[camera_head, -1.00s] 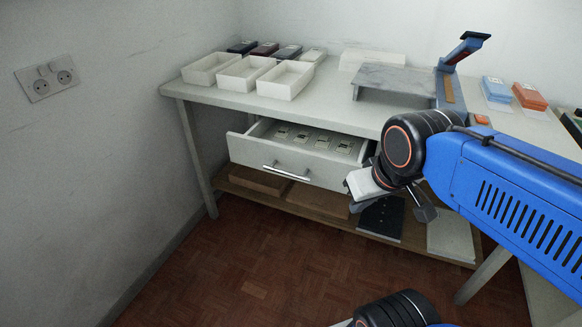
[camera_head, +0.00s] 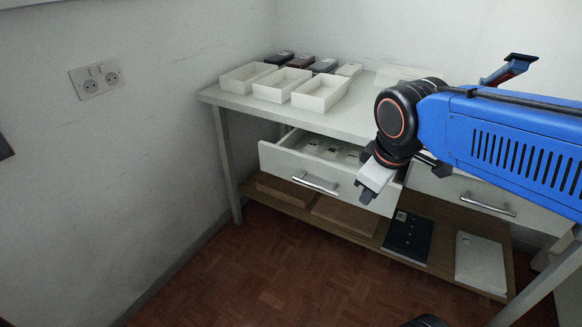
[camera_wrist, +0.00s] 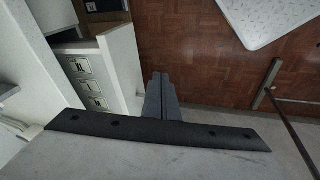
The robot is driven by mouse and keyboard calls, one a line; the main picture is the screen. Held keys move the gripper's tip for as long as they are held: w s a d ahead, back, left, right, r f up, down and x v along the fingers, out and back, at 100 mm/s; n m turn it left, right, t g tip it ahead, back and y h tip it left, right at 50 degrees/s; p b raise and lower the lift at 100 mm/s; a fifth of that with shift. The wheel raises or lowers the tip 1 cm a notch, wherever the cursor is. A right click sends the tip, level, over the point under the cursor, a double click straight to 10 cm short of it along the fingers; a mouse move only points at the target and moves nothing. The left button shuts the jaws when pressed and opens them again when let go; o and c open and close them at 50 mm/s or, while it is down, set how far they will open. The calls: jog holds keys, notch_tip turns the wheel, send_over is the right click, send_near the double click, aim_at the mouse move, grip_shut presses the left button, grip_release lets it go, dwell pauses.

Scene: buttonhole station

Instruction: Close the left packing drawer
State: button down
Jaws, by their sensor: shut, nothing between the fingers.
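The left packing drawer (camera_head: 318,176) is a white drawer under the bench and stands pulled open. Several small pale labelled items lie inside it. A silver bar handle (camera_head: 316,186) is on its front. In the wrist view the white drawer front (camera_wrist: 124,62) is close on the left of my gripper (camera_wrist: 161,98), whose dark fingers are together and empty.
A second drawer (camera_head: 478,197) to the right is shut. Three white open trays (camera_head: 320,93) stand on the bench top. The lower shelf (camera_head: 345,228) holds brown boxes, a dark panel (camera_head: 408,238) and a white panel (camera_head: 481,262). The floor (camera_head: 270,275) in front is clear.

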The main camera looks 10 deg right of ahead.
jog(key=w+a+r+n+h, duration=0.1)
jog(key=w+a+r+n, duration=0.2)
jog(key=w+a+n, duration=0.7)
jog(key=n+h, duration=0.1)
jog(key=n, duration=0.9)
send_near(287, 165)
jog(key=s+a+r, duration=0.2)
jog(key=s+a, duration=0.2)
jog(key=s, duration=0.1)
jog(key=x, duration=0.3)
jog(key=d+x, duration=0.1)
jog(key=x, duration=0.3)
jog(key=d+x, duration=0.1)
jog(key=x, duration=0.3)
jog(key=shift+w+d+r, duration=0.1)
jog(key=shift+w+r, duration=0.3)
jog(key=shift+w+d, duration=0.5)
jog(key=shift+w, duration=0.05)
jog(key=shift+w, duration=0.1)
jog(key=w+d, duration=0.7)
jog(key=w, duration=0.2)
jog(key=shift+d, duration=0.4)
